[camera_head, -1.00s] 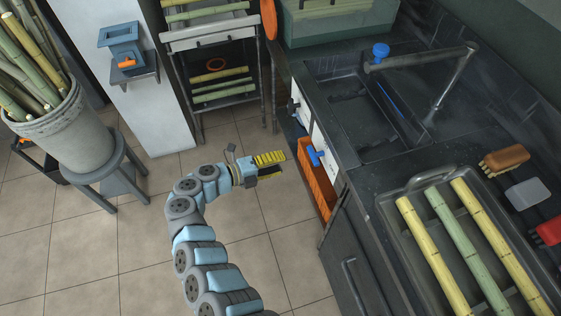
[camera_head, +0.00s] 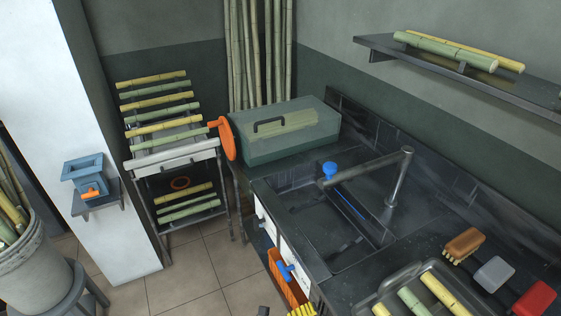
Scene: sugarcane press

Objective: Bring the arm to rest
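Only a small part of my gripper (camera_head: 301,311) shows, as ridged yellow finger tips at the bottom edge of the head view. The rest of the gripper and the whole arm are out of the picture. Its tips are just below the orange bin (camera_head: 285,283) beside the counter, near the blue handle (camera_head: 287,271). I cannot tell whether the fingers touch anything or are apart.
A sink (camera_head: 322,222) with a faucet (camera_head: 397,178) is in the dark counter. A tray (camera_head: 369,307) of cane pieces lies at lower right. A cane rack (camera_head: 154,206) stands left of the counter. Floor tiles (camera_head: 184,288) are clear between the rack and bottom edge.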

